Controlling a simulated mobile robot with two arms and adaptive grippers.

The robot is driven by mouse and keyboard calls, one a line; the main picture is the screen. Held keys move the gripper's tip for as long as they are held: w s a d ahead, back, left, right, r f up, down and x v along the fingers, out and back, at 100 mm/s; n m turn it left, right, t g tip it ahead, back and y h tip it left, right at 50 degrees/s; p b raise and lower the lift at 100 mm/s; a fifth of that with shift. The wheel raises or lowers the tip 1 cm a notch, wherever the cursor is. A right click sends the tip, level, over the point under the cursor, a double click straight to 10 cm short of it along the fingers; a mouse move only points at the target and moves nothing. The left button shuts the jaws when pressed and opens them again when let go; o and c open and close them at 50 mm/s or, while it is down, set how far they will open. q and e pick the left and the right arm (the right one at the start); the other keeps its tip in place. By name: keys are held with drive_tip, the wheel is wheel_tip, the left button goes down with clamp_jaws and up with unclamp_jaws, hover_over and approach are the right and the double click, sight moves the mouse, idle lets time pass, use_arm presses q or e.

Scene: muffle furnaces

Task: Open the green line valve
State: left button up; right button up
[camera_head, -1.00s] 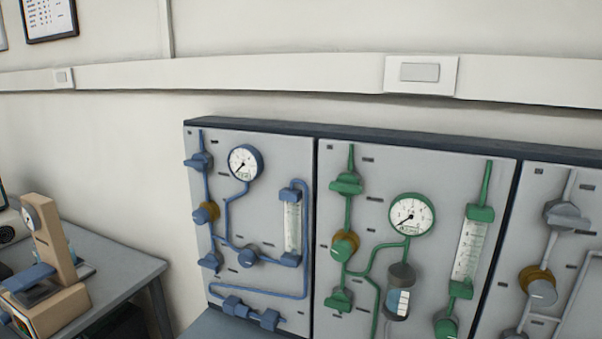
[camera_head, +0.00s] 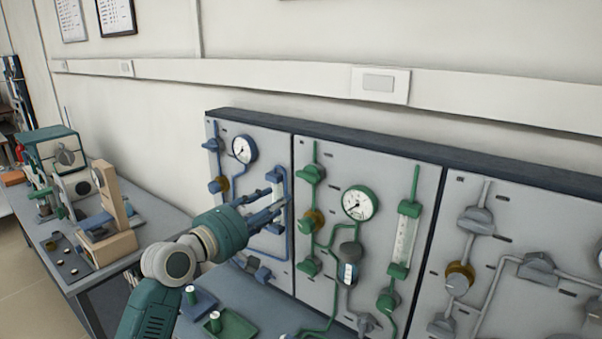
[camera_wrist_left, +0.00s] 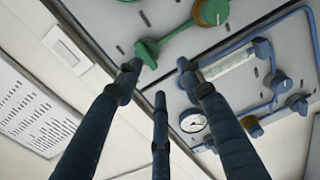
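The green line runs down the middle panel (camera_head: 395,165). It has an upper green valve (camera_head: 311,174), a brass-coloured valve with a green knob (camera_head: 312,220) below it, and a lower green valve (camera_head: 309,266). My left gripper (camera_head: 284,204) is in front of the blue panel, its fingers pointing right toward the green line. In the left wrist view its three fingers (camera_wrist_left: 158,78) are spread and empty. A green valve handle (camera_wrist_left: 146,52) shows just beyond the fingertips there; I cannot tell whether they touch. My right gripper is not in view.
The blue panel (camera_head: 225,150) is partly hidden by my left arm. A round green gauge (camera_head: 360,202) sits right of the upper valve, and a grey-line panel (camera_head: 550,220) stands further right. A green tray (camera_head: 232,327) lies on the bench below.

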sight(305, 176)
use_arm(q)
drive_tip(key=shift+h, duration=0.3)
drive_tip(key=w+d+r+p, duration=0.1)
drive_tip(key=w+d, duration=0.1)
drive_tip(key=w+d+r+p, duration=0.1)
drive_tip(key=w+d, duration=0.1)
drive_tip(key=w, duration=0.1)
drive_tip(key=w+d+r, duration=0.1)
drive_tip(key=w+d, duration=0.1)
drive_tip(key=shift+w+d+p, duration=0.2)
drive_tip(key=shift+w+p, duration=0.2)
drive_tip(key=shift+w+d+f, duration=0.1)
drive_tip(key=shift+w+d, duration=0.15)
drive_tip(key=shift+w, duration=0.1)
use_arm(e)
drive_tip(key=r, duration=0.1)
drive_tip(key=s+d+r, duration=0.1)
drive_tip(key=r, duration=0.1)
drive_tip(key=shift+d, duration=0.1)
use_arm(q)
clamp_jaws()
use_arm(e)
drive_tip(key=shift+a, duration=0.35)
